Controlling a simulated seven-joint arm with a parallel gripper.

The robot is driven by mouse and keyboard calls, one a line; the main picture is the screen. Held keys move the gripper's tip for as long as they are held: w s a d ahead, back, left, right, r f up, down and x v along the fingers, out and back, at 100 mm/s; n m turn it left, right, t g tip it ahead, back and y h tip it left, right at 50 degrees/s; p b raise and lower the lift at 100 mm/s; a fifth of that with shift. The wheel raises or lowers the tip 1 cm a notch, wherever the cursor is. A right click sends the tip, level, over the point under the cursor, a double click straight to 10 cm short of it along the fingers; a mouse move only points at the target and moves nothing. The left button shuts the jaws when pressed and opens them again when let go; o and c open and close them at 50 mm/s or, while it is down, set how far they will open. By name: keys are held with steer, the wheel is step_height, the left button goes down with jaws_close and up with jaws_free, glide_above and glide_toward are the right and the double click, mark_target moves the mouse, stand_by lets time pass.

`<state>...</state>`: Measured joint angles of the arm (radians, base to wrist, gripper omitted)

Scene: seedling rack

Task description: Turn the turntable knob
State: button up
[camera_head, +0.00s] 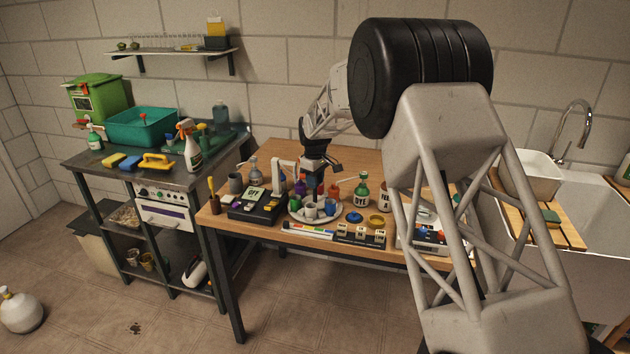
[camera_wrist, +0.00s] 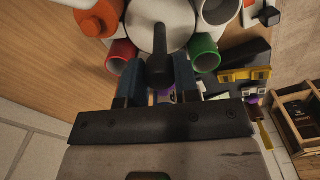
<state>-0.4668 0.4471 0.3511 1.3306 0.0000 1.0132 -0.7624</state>
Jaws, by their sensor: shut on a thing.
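The turntable (camera_head: 333,218) is a pale round plate on the wooden table, carrying several small cups. In the wrist view its grey round hub (camera_wrist: 178,18) shows at the top, with the dark knob (camera_wrist: 158,68) standing up from it. My gripper (camera_wrist: 160,78) has one blue-grey finger on each side of this knob and is shut on it. In the head view my gripper (camera_head: 315,187) points down over the turntable; its fingertips are hard to make out there. Red (camera_wrist: 121,56) and green (camera_wrist: 204,52) cups sit close beside the fingers.
Dye bottles (camera_head: 361,190) stand just right of the turntable. A black device with a display (camera_head: 256,207) is on its left. Small labelled blocks (camera_head: 360,234) line the table's front. A side bench (camera_head: 165,165) with a teal tub is at left, a sink (camera_head: 580,210) at right.

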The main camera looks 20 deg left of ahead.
steer(key=n, duration=0.5)
steer(key=shift+n, duration=0.3)
stand_by(0.4)
steer(key=o, duration=0.9)
steer(key=shift+r, duration=3.9)
